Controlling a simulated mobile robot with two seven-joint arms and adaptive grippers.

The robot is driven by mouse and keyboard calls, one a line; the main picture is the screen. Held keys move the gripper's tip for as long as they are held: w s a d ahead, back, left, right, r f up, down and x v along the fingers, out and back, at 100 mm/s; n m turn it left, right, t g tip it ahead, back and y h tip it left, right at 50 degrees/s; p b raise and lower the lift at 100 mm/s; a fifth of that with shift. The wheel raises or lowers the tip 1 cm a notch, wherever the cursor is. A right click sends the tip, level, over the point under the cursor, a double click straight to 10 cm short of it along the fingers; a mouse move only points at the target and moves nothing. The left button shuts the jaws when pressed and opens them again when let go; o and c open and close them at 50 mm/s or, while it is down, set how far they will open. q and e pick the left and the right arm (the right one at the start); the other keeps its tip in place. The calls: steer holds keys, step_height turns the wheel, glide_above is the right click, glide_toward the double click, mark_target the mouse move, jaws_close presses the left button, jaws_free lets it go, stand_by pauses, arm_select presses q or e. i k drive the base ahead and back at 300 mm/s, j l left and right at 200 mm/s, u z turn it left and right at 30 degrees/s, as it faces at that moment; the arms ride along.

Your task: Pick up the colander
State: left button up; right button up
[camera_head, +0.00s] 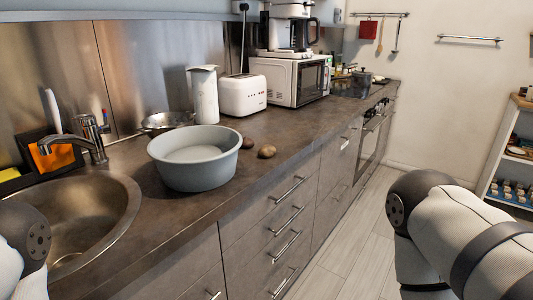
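A shiny metal bowl (160,124), which looks like the colander, sits on the counter against the back wall. Its front right part is hidden behind a large grey basin (194,173), and I cannot make out any holes in it. The grey basin stands upright on the counter in front, just right of the sink. My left arm shows at the lower left edge and my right arm at the lower right. Neither gripper is in the picture.
A sink (72,225) with a faucet (88,135) lies left. A white pitcher (203,95), a toaster (242,95) and a microwave (290,78) line the back. Two brown potatoes (266,151) lie right of the basin. Open floor (345,235) runs along the drawers.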

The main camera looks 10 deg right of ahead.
mark_target(170, 130)
steer(key=l+u, duration=0.5)
steer(key=l, duration=0.8)
steer(key=k, duration=0.05)
